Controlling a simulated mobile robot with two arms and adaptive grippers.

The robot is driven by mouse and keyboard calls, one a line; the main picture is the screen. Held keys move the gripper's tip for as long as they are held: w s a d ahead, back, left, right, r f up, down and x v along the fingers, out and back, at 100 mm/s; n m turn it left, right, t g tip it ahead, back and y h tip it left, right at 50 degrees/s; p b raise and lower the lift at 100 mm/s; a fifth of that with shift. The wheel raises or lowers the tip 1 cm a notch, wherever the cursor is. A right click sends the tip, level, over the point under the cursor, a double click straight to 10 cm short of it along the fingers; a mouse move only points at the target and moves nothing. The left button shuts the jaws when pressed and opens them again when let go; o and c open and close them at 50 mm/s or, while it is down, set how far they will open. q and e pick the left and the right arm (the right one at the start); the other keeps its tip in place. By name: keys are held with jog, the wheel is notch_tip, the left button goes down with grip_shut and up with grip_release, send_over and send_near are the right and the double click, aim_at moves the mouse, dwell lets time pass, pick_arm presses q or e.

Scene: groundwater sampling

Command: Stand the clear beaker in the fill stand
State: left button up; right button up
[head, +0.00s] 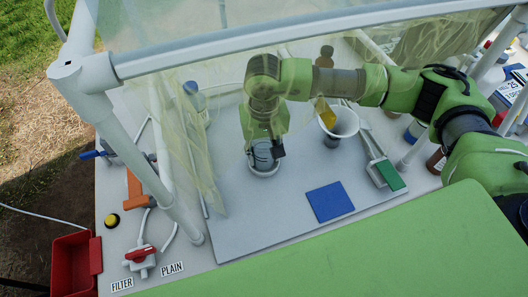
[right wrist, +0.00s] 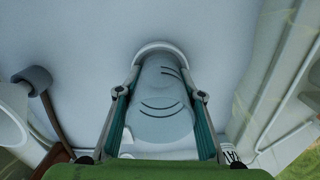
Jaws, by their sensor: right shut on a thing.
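My right gripper (head: 265,150) reaches down over the grey work board, its fingers shut on the clear beaker (head: 262,158). In the right wrist view the beaker (right wrist: 160,105) lies between the two fingers (right wrist: 160,115), with dark curved marks on its wall. A white ring (head: 264,174), which looks like the fill stand, shows around the beaker's lower end. It also shows in the right wrist view (right wrist: 158,46) at the beaker's far end. I cannot tell whether the beaker rests on the bottom. My left gripper is not in view.
A white funnel (head: 344,121) stands to the right of the beaker. A blue square (head: 330,201) lies on the board in front. A green-ended tool (head: 388,174) lies farther right. A translucent yellowish curtain (head: 190,140) hangs on the left, under a white frame (head: 84,76).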

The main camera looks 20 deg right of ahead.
aim_at(264, 152)
jog(key=shift+f+b, duration=0.3)
jog(key=shift+f, duration=0.05)
jog(key=o, duration=1.1)
jog(key=shift+r, duration=4.05)
